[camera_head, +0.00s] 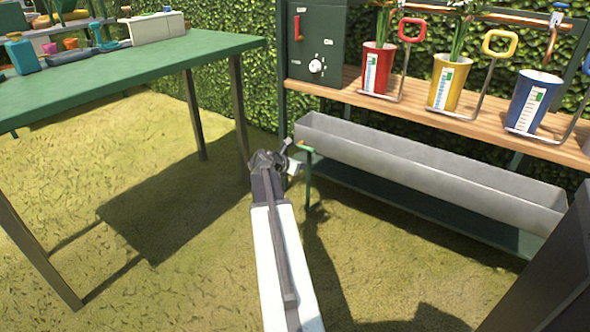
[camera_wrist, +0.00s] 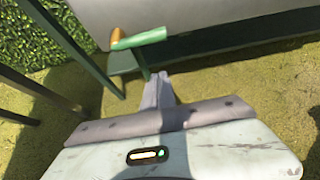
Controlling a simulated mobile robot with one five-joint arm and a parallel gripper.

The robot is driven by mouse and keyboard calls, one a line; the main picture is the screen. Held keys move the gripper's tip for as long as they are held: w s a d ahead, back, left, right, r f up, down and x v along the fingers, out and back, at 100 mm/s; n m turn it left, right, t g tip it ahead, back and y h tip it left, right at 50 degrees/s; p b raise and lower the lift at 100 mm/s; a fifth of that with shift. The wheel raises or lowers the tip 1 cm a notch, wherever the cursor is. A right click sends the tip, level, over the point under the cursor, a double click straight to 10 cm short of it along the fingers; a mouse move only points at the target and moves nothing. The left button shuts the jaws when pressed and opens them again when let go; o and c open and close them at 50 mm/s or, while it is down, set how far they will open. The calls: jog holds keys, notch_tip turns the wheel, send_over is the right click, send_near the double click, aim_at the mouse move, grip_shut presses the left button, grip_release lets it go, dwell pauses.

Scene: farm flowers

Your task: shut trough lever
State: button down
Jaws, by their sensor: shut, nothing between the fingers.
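The grey metal trough (camera_head: 430,172) hangs below the wooden shelf; its underside (camera_wrist: 200,22) shows at the top of the wrist view. At its left end is the trough lever (camera_head: 304,148), a short green handle. In the wrist view the lever (camera_wrist: 143,38) has a brass-coloured end on its left and points right, nearly level. My gripper (camera_head: 292,158) is just left of the lever in the head view. In the wrist view my gripper (camera_wrist: 160,78) has its fingers together, empty, below the lever. Whether they touch the lever or the green post under it, I cannot tell.
Red (camera_head: 377,70), yellow (camera_head: 448,82) and blue (camera_head: 534,102) pots stand on the wooden shelf (camera_head: 420,112). A dark green control box (camera_head: 316,45) is at the shelf's left. A green table (camera_head: 130,70) stands left, its legs near my arm. Open grass lies between.

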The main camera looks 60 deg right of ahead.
jog(key=b+x, duration=0.2)
jog(key=x, duration=0.2)
jog(key=r+p, duration=0.4)
jog(key=p, duration=0.1)
jog(key=shift+d+r, duration=0.15)
jog(key=shift+d, duration=0.1)
jog(key=shift+s, duration=0.1)
